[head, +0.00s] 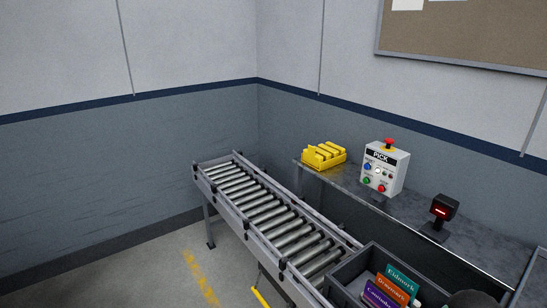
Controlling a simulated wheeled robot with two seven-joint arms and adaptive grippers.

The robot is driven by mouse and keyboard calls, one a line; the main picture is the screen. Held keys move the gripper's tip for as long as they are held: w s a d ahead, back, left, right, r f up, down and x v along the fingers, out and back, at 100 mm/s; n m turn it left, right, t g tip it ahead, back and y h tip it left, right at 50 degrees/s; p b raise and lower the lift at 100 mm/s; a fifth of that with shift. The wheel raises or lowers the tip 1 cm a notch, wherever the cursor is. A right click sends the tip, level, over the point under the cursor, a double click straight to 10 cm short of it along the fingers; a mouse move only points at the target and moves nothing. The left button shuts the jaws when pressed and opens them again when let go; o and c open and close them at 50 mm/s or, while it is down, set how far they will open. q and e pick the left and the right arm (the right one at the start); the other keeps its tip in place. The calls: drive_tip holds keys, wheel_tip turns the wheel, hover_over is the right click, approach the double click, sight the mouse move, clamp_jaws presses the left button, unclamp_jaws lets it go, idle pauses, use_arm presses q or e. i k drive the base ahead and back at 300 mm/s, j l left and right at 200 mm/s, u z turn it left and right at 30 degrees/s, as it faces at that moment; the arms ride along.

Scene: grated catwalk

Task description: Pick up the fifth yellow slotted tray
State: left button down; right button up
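A yellow slotted tray (324,155) sits at the far left end of the dark bench top, near the wall. It has raised yellow dividers across it. From this distance it looks like one tray or several close together; I cannot tell which. Neither of my grippers shows in the head view.
A white PICK control box (385,168) with a red button stands right of the yellow tray on the bench (408,200). A small scanner (441,213) stands further right. A roller conveyor (265,210) runs alongside. A grey bin (350,285) holds several coloured boxes.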

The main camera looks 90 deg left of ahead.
sight(324, 156)
drive_tip(key=u, duration=2.5)
drive_tip(key=i+j+u, duration=0.1)
drive_tip(key=i+j, duration=0.2)
drive_tip(key=i+j+u, duration=0.15)
drive_tip(key=i+j, duration=0.15)
drive_tip(key=i, duration=0.25)
drive_tip(key=i+j+u, duration=0.1)
drive_tip(key=i+j, duration=0.15)
drive_tip(key=i, duration=0.15)
